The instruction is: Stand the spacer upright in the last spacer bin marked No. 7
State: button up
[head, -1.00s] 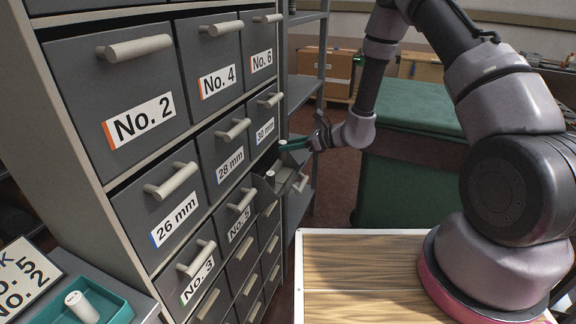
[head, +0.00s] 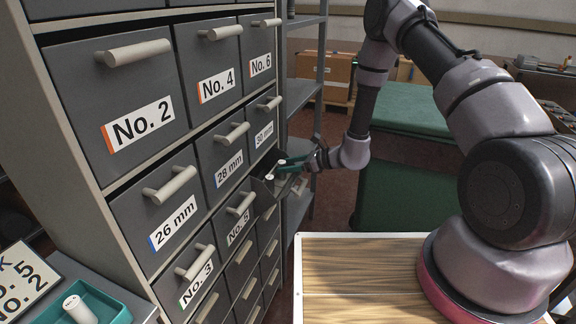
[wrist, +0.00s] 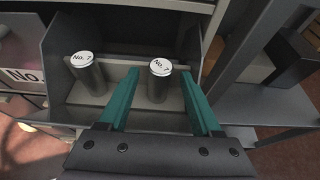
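An open dark grey bin (head: 262,190) stands pulled out of the cabinet at the end of the middle row; its front label is not readable. In the wrist view two dark cylindrical spacers with white tops reading No. 7 stand upright in it: a left spacer (wrist: 88,75) and a right spacer (wrist: 160,80). My gripper (wrist: 160,75), with teal fingers, is open around the right spacer, with a visible gap on each side. In the head view my gripper (head: 287,163) reaches into the bin from the right. The spacers' bases are partly hidden.
Closed drawers surround the bin, labelled No. 2, No. 4, No. 6, 26 mm and others. A teal tray (head: 112,309) holding another spacer (head: 79,308) sits at lower left beside a card (head: 22,280). Shelving (head: 305,90) stands close right of the cabinet.

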jog(key=shift+r, duration=0.15)
jog(key=v, duration=1.2)
jog(key=s+d+r+n+g+h, duration=0.15)
jog(key=s+r+n, duration=0.3)
jog(key=r, duration=0.65)
jog(key=s+r+n+g, duration=0.3)
jog(key=r+n, duration=0.2)
jog(key=r, duration=0.6)
jog(key=s+d+r+n+t+h, duration=0.7)
jog(key=s+d+r, duration=0.8)
jog(key=r, duration=0.3)
jog(key=shift+s+n+h, duration=0.35)
jog(key=shift+n+h, duration=0.3)
jog(key=shift+h, duration=0.4)
